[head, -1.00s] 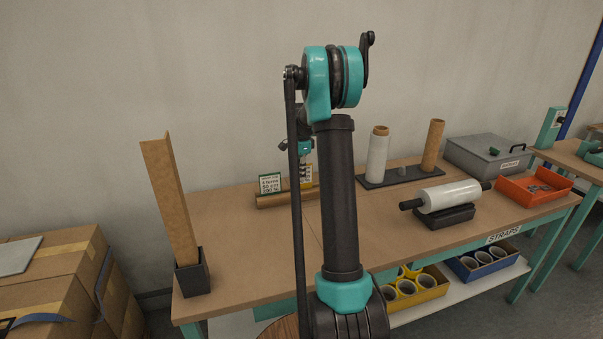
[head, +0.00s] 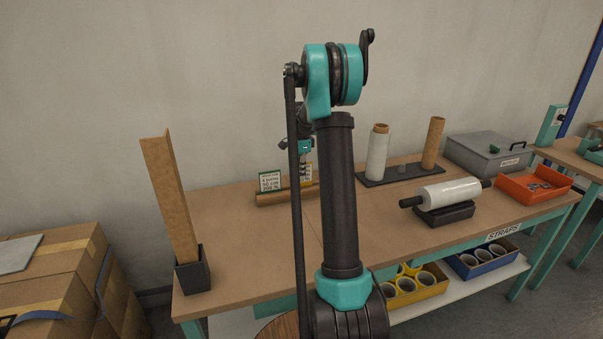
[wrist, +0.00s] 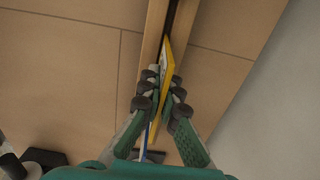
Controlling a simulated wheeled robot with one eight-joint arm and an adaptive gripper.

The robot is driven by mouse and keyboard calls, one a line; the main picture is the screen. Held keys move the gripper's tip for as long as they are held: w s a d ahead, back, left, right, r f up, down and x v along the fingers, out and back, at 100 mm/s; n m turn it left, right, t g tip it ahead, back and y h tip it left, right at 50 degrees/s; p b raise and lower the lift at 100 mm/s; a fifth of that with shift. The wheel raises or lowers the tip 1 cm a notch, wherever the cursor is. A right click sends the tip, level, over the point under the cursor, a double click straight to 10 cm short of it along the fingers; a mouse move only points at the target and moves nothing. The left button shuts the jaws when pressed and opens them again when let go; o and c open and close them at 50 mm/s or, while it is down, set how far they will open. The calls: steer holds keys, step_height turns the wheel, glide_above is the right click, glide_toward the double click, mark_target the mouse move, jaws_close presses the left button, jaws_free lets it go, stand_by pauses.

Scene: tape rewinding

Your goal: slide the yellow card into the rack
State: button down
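The wooden rack (head: 283,199) lies on the workbench close to the wall, with a dark groove along it. It also shows in the wrist view (wrist: 153,32). In the wrist view my gripper (wrist: 164,84) is shut on the yellow card (wrist: 167,62), which is seen nearly edge-on. The card's far end lies over or at the groove; I cannot tell whether it is inside. In the head view the card (head: 308,171) shows partly beside my arm, over the rack's right part, and my gripper (head: 306,148) is partly hidden.
A green-edged card (head: 270,182) stands at the rack's left part. A tall cardboard corner piece (head: 170,200) stands in a dark holder at the left. Upright rolls (head: 378,153) and a film roller (head: 448,196) are to the right. The bench in front of the rack is clear.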

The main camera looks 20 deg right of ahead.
steer(key=shift+f, duration=0.45)
steer(key=c, duration=1.2)
jaws_free()
steer(key=shift+r, duration=4)
step_height(320, 180, up, 12)
